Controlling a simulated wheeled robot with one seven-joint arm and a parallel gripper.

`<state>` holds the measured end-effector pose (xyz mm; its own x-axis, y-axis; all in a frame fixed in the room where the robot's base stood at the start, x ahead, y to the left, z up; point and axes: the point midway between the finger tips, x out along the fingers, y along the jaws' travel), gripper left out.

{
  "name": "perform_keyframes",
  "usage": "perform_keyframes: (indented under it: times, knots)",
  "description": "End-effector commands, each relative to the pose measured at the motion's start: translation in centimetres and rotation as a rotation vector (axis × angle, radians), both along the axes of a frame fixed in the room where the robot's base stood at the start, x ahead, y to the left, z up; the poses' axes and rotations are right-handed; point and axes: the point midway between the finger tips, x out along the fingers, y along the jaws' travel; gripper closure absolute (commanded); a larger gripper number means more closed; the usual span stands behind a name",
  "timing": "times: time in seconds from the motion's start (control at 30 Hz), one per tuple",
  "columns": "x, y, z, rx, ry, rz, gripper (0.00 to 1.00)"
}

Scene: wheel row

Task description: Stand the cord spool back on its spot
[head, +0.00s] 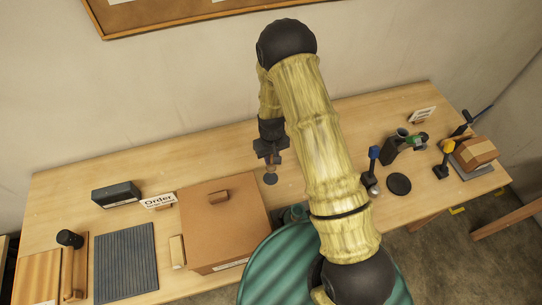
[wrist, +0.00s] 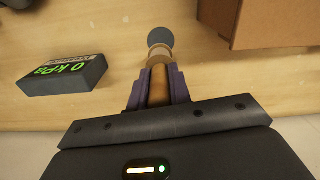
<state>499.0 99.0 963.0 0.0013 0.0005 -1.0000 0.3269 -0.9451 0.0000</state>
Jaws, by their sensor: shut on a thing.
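My gripper (head: 269,153) is over the back middle of the table and is shut on a small brown and pale wooden thing, seemingly the cord spool (head: 271,160). In the wrist view the brown body of the spool (wrist: 158,82) sits between the two fingers (wrist: 158,90), with a paler rim at its far end. A small dark grey disc (head: 270,179) shows just below the spool, and in the wrist view the disc (wrist: 160,37) lies just beyond the rim. It looks like a round spot on the table; I cannot tell the gap between them.
A cardboard box (head: 225,235) stands close on the left, also in the wrist view (wrist: 275,22). A black display box (wrist: 62,75) reads 0 kPa. A larger black disc (head: 398,184) and a blue-topped tool (head: 374,153) are at right. My arm hides the table's middle.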

Motion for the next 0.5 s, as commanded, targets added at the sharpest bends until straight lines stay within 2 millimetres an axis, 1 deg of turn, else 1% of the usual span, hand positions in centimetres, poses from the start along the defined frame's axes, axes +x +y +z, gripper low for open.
perform_keyframes:
  times: [0.5]
  knots:
    - [0.0, 0.1, -5.2, 0.0, 0.0, 0.001, 1.0]
